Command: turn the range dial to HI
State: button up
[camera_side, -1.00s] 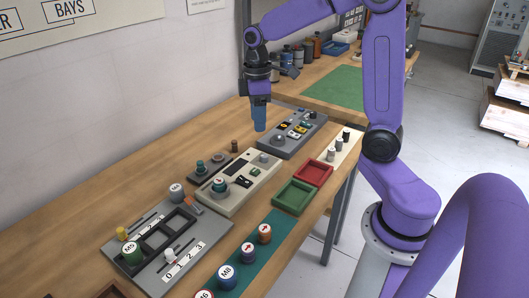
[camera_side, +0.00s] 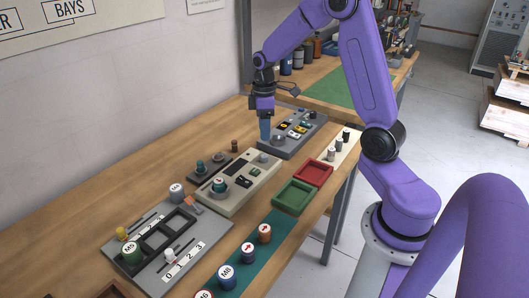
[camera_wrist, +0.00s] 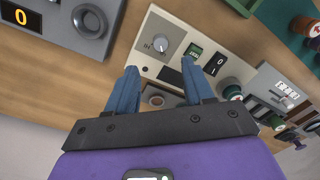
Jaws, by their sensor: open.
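A pale silver dial (camera_wrist: 160,43) sits on the beige panel (camera_wrist: 141,62) in the wrist view, with small lettering beside it that is too small to read surely. I take it for the range dial. In the side view the dial (camera_side: 263,158) is at the far end of the beige panel (camera_side: 208,207). My gripper (camera_side: 265,142) points down above the bench, near that end of the panel. In the wrist view my gripper (camera_wrist: 160,75) has its two blue fingers apart with nothing held, and the dial shows beyond the fingertips.
A grey panel (camera_side: 290,150) with another knob (camera_wrist: 90,20) and a yellow "0" display stands close by. Red (camera_side: 327,178) and green (camera_side: 306,208) trays lie in front. Bare wood lies behind the panels.

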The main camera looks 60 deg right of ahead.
aim_at(265, 155)
notch_tip(265, 155, down, 9)
jog(key=shift+s+a+f, duration=0.1)
jog(key=shift+a, duration=0.05)
dwell(0.4)
grip_shut()
